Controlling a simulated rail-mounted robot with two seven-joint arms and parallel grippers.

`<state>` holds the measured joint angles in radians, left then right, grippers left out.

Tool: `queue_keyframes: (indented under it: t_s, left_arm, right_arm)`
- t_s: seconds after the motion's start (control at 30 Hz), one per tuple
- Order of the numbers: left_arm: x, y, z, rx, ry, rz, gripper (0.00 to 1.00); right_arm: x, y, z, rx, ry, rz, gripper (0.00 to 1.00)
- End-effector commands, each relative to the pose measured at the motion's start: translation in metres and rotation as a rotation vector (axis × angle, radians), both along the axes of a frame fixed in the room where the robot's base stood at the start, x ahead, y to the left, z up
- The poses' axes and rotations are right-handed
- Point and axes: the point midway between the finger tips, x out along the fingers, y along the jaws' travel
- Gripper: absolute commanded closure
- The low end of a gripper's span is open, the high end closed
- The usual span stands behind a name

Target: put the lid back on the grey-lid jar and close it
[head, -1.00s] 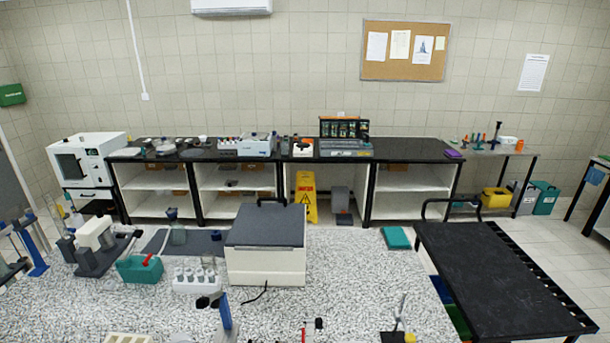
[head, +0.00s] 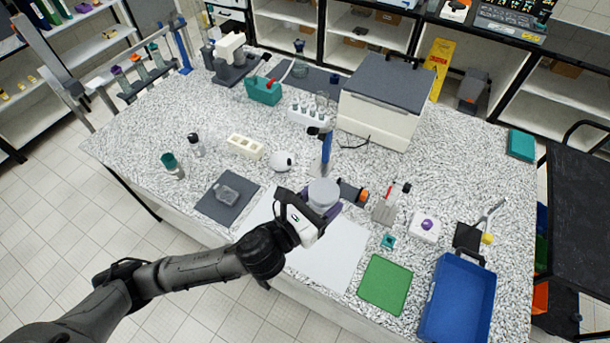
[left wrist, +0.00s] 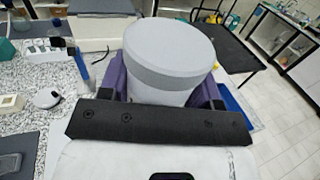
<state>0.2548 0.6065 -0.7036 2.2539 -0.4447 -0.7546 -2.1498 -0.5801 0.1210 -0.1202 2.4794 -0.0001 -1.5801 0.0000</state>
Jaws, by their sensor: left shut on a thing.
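The grey-lid jar (head: 323,191) is in my left gripper (head: 322,205), above the white mat (head: 335,252) near the table's front edge. In the left wrist view the jar (left wrist: 165,88) is a pale, wide cylinder, with a flat grey lid (left wrist: 170,45) covering its top. My left gripper's purple fingers stand on both sides of the body and are shut on it. The lid looks level on the body; whether it is fully closed I cannot tell. The jar's bottom is hidden. My right gripper is not in view.
A dark mat (head: 210,207) with a small translucent object lies to the left. A green mat (head: 385,284) and a blue tray (head: 480,290) are to the right. A blue stand (head: 327,150) and a white box (head: 372,120) stand behind the jar.

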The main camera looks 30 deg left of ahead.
Motion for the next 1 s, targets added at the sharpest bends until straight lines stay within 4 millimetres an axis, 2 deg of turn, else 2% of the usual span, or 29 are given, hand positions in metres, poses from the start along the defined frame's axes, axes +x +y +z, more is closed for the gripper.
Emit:
queue_keyframes:
  t_s: [0.2, 0.4, 0.6, 0.97, 1.0]
  left_arm:
    - [-0.002, -0.041, -0.03, 0.003, -0.001, -0.195, 0.85]
    - [-0.003, -0.067, -0.048, 0.001, -0.003, -0.316, 0.85]
    - [-0.004, -0.079, -0.057, 0.0, -0.002, -0.373, 0.85]
    - [-0.005, -0.081, -0.058, -0.001, -0.002, -0.383, 0.85]
    - [-0.005, -0.081, -0.059, -0.001, -0.001, -0.383, 1.0]
  right_arm:
    - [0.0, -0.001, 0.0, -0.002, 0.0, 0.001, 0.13]
    - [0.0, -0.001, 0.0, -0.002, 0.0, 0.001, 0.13]
    - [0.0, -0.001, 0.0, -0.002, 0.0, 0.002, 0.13]
    - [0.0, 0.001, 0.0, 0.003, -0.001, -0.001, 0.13]
    - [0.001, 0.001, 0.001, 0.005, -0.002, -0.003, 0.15]
